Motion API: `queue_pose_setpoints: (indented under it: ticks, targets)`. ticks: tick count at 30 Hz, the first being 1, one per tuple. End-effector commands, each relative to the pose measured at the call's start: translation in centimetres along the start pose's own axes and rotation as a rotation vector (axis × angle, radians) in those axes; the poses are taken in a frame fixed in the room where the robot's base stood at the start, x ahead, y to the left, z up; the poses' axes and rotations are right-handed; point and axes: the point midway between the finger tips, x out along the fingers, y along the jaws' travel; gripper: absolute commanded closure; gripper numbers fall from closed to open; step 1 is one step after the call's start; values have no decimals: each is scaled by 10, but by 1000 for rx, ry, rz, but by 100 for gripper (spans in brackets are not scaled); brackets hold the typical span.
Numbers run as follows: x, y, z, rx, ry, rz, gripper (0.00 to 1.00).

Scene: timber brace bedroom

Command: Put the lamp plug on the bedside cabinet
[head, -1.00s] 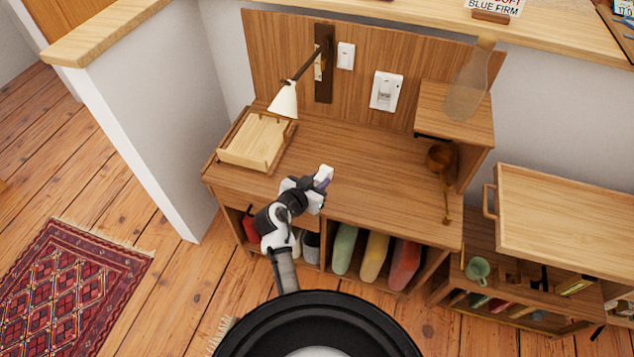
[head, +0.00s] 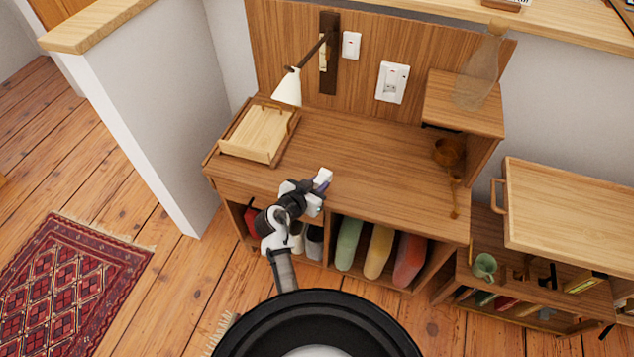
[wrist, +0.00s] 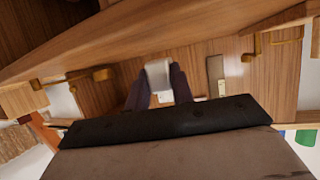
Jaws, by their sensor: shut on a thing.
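My gripper (head: 321,183) is above the front part of the bedside cabinet top (head: 350,150). It is shut on a small white block that looks like the lamp plug (head: 325,175). In the wrist view the white block (wrist: 159,74) shows between the two dark fingers. Its far side and any cord are hidden or too small to tell. I cannot tell whether the plug touches the wood. The lamp (head: 288,88) has a white shade and hangs from a dark wall bracket at the cabinet's back left.
A wooden tray (head: 228,146) sits at the cabinet top's left end. A raised shelf (head: 455,105) with a glass bottle (head: 482,70) stands at the right, with a brown cup (head: 447,152) beside it. A white socket (head: 392,82) is on the backboard. The middle top is clear.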

Motion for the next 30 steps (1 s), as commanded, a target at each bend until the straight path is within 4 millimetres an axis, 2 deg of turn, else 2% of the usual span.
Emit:
queue_pose_setpoints:
  ticks: [8,9,14,23,26,30]
  targets:
    - [0,0,1,0,1,0,100]
    - [0,0,1,0,1,0,73]
    - [0,0,1,0,1,0,52]
    - [-1,0,2,-1,0,0,51]
    - [-8,0,3,-2,0,-2,51]
    - [-32,0,4,-2,1,-3,51]
